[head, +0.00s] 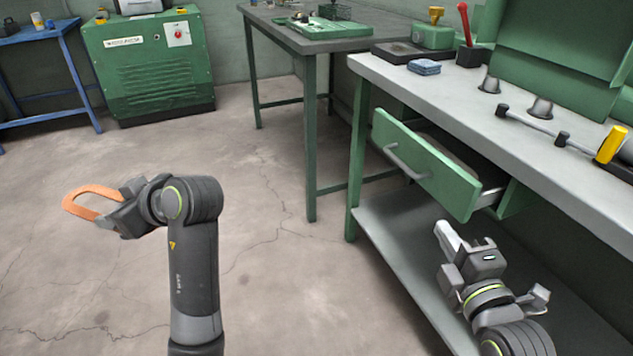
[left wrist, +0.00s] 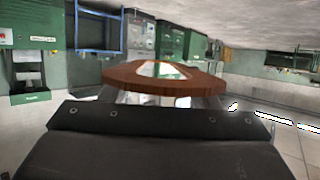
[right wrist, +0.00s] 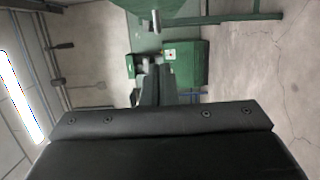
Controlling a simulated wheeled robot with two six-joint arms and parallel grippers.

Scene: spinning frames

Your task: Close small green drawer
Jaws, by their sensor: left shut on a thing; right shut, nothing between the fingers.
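The small green drawer (head: 428,167) hangs pulled out from under the grey workbench on the right in the head view. Its grey bar handle (head: 407,162) is on the front face. My right gripper (head: 445,236) is shut and empty, below and in front of the drawer, apart from it. The right wrist view shows a green panel (right wrist: 180,12) at the top; I cannot tell for sure whether it is the drawer. My left gripper (head: 108,203) is shut on a flat orange-brown ring (head: 75,201), far left of the drawer. The ring also shows in the left wrist view (left wrist: 125,76).
The workbench top (head: 455,88) carries a blue cloth stack (head: 424,67), a red-handled tool (head: 464,25) and a long rod (head: 530,122). A lower shelf (head: 385,215) lies under the drawer. A second table (head: 300,40) stands behind. The floor between is clear.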

